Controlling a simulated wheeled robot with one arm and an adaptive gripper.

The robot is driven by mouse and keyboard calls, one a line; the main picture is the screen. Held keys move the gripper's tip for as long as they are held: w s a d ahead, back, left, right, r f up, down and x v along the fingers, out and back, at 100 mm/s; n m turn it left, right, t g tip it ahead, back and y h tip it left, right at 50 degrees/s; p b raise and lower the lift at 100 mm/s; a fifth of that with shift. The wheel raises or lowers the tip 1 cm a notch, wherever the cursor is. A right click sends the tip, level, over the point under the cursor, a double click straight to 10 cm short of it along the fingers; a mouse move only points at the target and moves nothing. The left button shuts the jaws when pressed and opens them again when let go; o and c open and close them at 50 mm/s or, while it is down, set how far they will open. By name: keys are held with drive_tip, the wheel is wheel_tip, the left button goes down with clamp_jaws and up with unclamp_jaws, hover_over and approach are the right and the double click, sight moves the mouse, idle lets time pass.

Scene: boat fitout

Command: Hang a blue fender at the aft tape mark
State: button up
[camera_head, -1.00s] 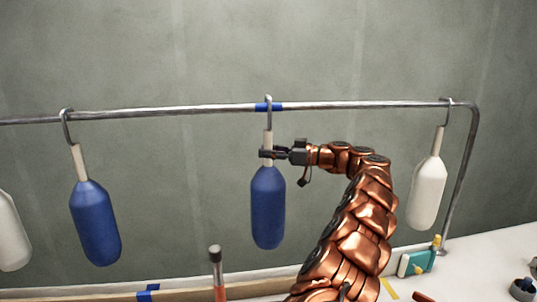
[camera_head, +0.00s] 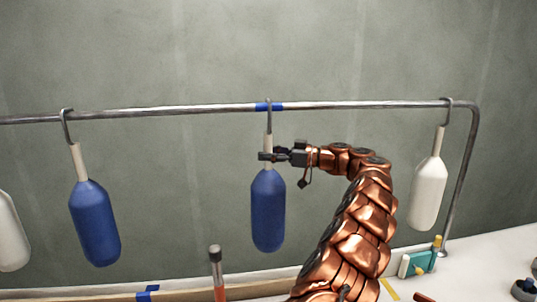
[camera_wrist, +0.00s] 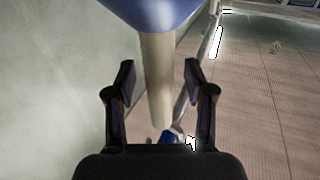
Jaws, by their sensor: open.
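A blue fender (camera_head: 268,210) hangs upright from the rail (camera_head: 190,110), its hook over the bar at the blue tape mark (camera_head: 269,107). My gripper (camera_head: 266,156) is at the fender's pale neck, just above the blue body. In the wrist view my gripper (camera_wrist: 160,88) is open, with one finger on each side of the pale neck (camera_wrist: 156,80) and gaps between. The fender's blue body (camera_wrist: 152,12) shows at the top of that view. Another blue fender (camera_head: 95,222) hangs further left, slightly tilted.
A white fender (camera_head: 428,192) hangs at the right end of the rail, and another (camera_head: 10,232) is cut off at the left edge. A red bottle-like item (camera_head: 217,275) and a teal object (camera_head: 418,263) stand below. The wall is behind the rail.

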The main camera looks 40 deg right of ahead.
drive_tip(key=v, duration=1.2)
drive_tip(key=shift+s, duration=0.15)
